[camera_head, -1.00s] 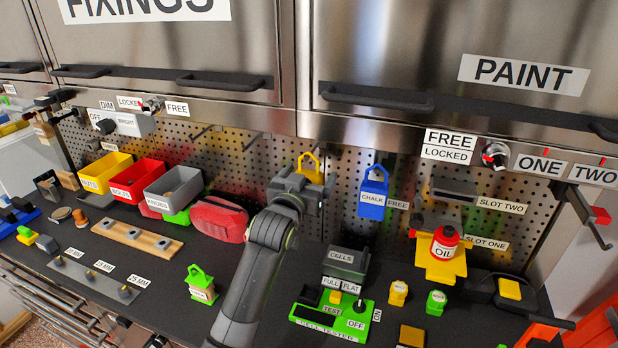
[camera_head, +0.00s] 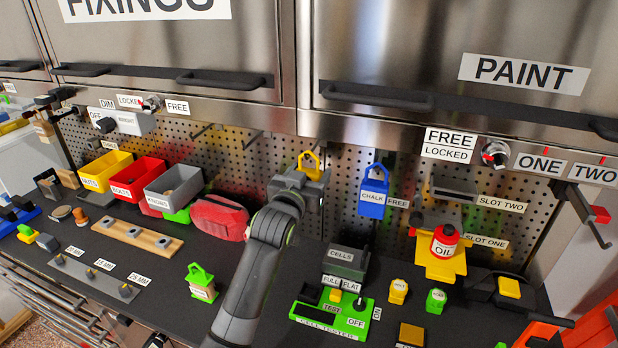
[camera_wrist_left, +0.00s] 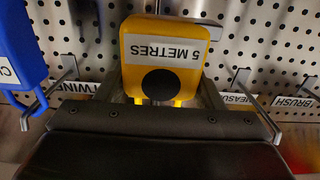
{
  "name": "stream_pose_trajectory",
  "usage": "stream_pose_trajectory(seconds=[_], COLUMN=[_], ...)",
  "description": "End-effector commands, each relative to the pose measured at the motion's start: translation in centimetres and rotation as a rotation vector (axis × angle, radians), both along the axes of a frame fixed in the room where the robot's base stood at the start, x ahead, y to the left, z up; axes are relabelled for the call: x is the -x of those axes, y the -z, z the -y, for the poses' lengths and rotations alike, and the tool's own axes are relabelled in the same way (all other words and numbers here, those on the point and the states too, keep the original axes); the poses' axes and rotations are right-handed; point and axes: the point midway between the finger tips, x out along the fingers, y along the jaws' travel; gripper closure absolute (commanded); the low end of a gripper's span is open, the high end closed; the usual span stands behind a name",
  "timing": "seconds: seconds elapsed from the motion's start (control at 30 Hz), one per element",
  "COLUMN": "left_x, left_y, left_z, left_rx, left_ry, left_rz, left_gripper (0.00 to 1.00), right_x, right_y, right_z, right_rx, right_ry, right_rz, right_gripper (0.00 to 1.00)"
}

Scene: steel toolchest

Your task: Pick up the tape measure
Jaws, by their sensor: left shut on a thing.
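The tape measure is yellow with a black round centre and a "5 METRES" label. It fills the upper middle of the left wrist view (camera_wrist_left: 165,50), and its yellow loop shows in the head view (camera_head: 309,163) in front of the pegboard. My left gripper (camera_head: 305,178) is shut on the tape measure, with a finger on either side of its lower part in the left wrist view (camera_wrist_left: 160,98). The lower body of the tape measure is hidden by the gripper in the head view. My right gripper is not in view.
A blue chalk case (camera_head: 373,192) hangs just right of the gripper. A red pouch (camera_head: 219,217) and open bins, the nearest grey (camera_head: 173,187), stand to the left. Below are a green lantern-shaped item (camera_head: 202,283) and the cell tester (camera_head: 335,315). Pegboard hooks (camera_wrist_left: 240,83) lie close by.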

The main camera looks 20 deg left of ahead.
Motion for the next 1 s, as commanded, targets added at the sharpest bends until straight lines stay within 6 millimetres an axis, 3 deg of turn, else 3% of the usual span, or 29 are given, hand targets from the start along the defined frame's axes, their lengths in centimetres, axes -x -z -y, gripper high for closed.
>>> stream_pose_trajectory(seconds=[0.27,0.37,0.67,1.0], left_x=[0.0,1.2,6.1,13.5], left_y=[-1.6,-1.4,-1.3,-1.3], left_z=[0.0,0.0,-0.2,-0.5], left_rx=[-0.002,0.002,0.002,0.002], left_ry=[0.001,0.001,0.0,0.0], left_rz=[0.007,0.004,0.005,0.005], left_gripper=[0.66,0.66,0.66,0.66], right_x=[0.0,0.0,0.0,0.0], right_y=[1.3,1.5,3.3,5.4], right_z=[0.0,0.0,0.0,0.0], right_rx=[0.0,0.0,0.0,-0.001], right_ry=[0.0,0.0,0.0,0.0], right_rz=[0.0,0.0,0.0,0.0], right_gripper=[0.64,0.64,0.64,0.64])
